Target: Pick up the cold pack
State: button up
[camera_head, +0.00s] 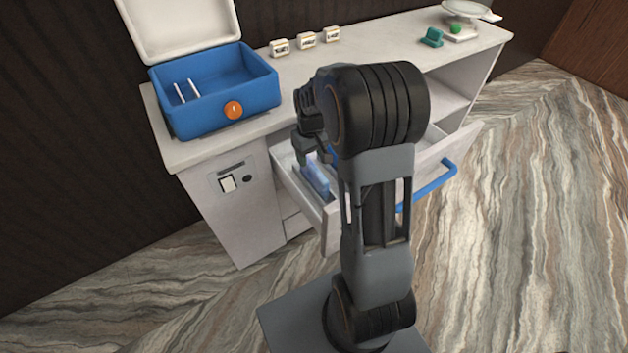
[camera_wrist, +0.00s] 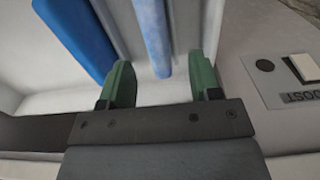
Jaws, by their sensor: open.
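A light blue cold pack (camera_head: 314,178) stands on edge in the open drawer (camera_head: 290,174) of the counter. In the wrist view the pack (camera_wrist: 152,35) runs up from between my two green fingertips, apart from both. My gripper (camera_head: 313,155) is over the drawer, pointing down. In the wrist view my gripper (camera_wrist: 162,80) is open, with one finger on each side of the pack's line. My arm hides much of the drawer in the head view.
A darker blue piece (camera_wrist: 80,38) lies left of the pack in the wrist view. A blue box (camera_head: 215,95) with an open white lid, several small labelled blocks (camera_head: 306,40) and a scale (camera_head: 463,32) stand on the counter (camera_head: 240,127). The drawer has a blue handle (camera_head: 432,187).

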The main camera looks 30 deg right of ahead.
aim_at(313, 174)
jog(key=shift+d+f+b, duration=0.15)
jog(key=shift+f+b, duration=0.25)
jog(key=shift+f, duration=1.9)
jog(key=shift+d+f+b, duration=0.1)
jog(key=shift+f+b, duration=0.25)
jog(key=shift+f, duration=1.9)
grip_shut()
